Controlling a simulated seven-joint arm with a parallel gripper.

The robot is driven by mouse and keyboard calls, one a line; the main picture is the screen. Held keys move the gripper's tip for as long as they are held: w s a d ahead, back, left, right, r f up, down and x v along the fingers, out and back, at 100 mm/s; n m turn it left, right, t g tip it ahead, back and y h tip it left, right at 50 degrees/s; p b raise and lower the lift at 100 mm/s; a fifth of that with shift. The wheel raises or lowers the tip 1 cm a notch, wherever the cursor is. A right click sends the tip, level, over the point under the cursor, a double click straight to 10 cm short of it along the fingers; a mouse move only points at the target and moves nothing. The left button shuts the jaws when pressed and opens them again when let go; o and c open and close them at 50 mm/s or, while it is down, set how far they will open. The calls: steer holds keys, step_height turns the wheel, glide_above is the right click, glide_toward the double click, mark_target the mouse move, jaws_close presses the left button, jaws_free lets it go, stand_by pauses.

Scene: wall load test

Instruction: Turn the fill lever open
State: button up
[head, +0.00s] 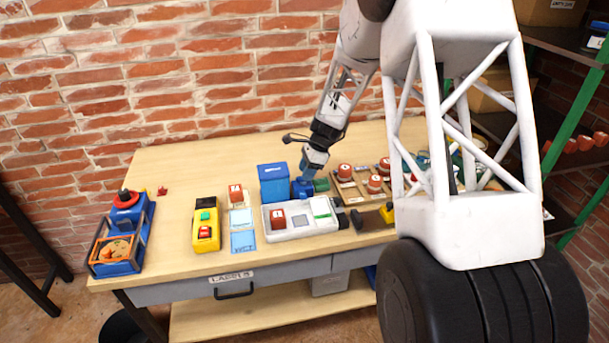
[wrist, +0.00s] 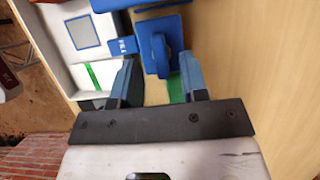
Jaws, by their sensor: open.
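The fill lever (wrist: 158,58) is blue and stands on a blue base beside a small blue tag reading FILL (wrist: 122,47). My gripper (wrist: 160,82) is open in the wrist view, with one finger on each side of the lever's near end. I cannot tell whether either finger touches it. In the head view my gripper (head: 314,163) points down just above the blue lever unit (head: 302,188), and the lever itself is hard to make out there. A green part (wrist: 177,88) shows between the fingers, beside the lever.
A blue box (head: 273,182) stands behind a white tray (head: 300,233) holding a red block. A yellow switch box (head: 206,224) and a blue device (head: 123,232) are farther left. Red-topped parts on a wooden board (head: 360,188) lie right of my gripper.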

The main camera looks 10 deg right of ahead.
steer(key=shift+x, duration=1)
jaws_close()
